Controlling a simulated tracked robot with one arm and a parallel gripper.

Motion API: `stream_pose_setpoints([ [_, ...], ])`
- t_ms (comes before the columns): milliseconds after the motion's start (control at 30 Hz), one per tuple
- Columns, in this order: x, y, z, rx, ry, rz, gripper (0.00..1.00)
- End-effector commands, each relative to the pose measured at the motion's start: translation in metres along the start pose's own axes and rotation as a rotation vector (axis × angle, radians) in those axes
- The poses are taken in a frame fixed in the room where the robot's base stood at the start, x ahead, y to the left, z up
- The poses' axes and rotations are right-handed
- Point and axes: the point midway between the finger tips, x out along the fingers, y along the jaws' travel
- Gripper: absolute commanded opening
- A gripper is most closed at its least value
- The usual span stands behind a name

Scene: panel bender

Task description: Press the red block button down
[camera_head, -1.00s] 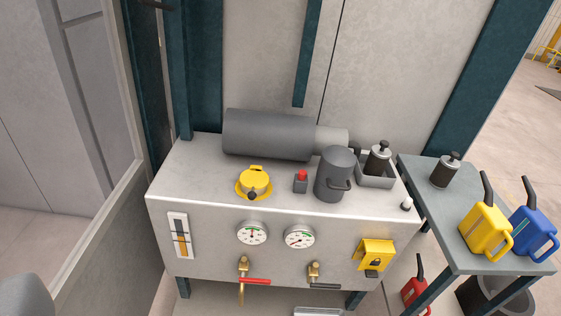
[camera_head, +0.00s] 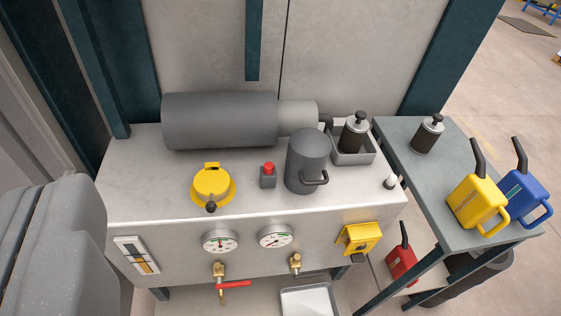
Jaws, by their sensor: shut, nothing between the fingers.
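The red block button (camera_head: 268,168) is a small red cap on a dark grey square block. It stands on top of the light grey cabinet (camera_head: 150,200), between a yellow round cap (camera_head: 212,186) and a dark grey canister with a handle (camera_head: 306,162). The red cap is raised above its block, and nothing touches it. My gripper's fingers do not show in this view, so their place relative to the button cannot be seen.
A large dark cylinder (camera_head: 220,120) lies behind the button. A tray (camera_head: 352,157) with a dark bottle stands to the right. Gauges (camera_head: 220,241) and valves are on the cabinet front. A side table (camera_head: 400,165) holds yellow and blue cans. The space above the button looks clear.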

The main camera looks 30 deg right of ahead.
Motion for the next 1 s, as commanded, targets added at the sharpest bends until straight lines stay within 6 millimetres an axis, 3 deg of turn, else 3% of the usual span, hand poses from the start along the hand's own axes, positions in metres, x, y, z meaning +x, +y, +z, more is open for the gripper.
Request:
stream_pose_setpoints([
  [267, 0.008, 0.002, 0.004, 0.001, -0.003, 0.004, 0.0],
  [367, 0.033, 0.01, 0.015, 0.004, -0.007, 0.018, 0.0],
  [467, 0.075, 0.026, 0.037, 0.01, -0.014, 0.043, 0.0],
  [600, 0.144, 0.067, 0.082, 0.024, -0.02, 0.087, 0.0],
  [800, 0.23, 0.125, 0.159, 0.043, -0.022, 0.161, 0.0],
  [1000, 0.288, 0.179, 0.238, 0.057, -0.024, 0.227, 0.0],
])
